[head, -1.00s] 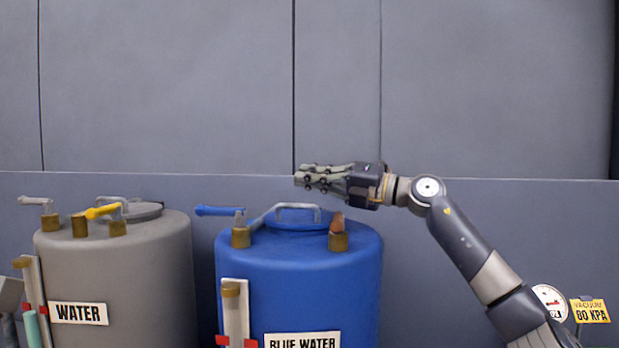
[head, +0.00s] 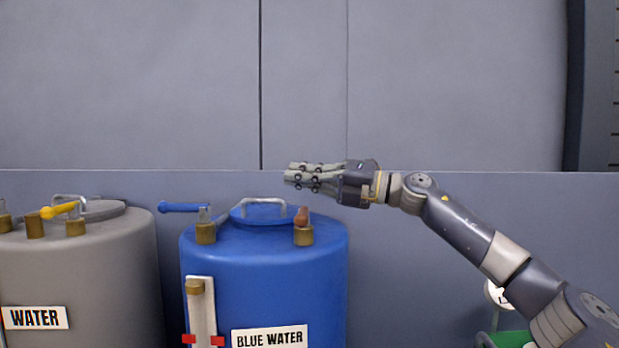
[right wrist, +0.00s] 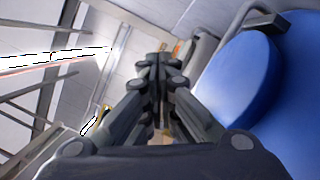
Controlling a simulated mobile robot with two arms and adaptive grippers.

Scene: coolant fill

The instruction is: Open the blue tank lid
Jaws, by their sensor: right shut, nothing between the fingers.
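The blue tank (head: 265,270), labelled BLUE WATER, stands at the lower middle of the head view. Its blue lid (head: 262,216) lies closed on top and carries a grey metal handle (head: 264,203). My right gripper (head: 287,174) is shut and empty, above the lid and a little to the right of the handle, fingers pointing left. In the right wrist view the shut fingers (right wrist: 157,62) point away from the camera, with the blue lid (right wrist: 243,80) and its handle (right wrist: 262,20) to their right. My left gripper is not in view.
A blue-handled valve (head: 185,208) and a brass fitting with a reddish-brown top (head: 303,228) rise from the tank top beside the lid. A grey WATER tank (head: 85,270) stands to the left. A grey wall panel (head: 450,230) is behind.

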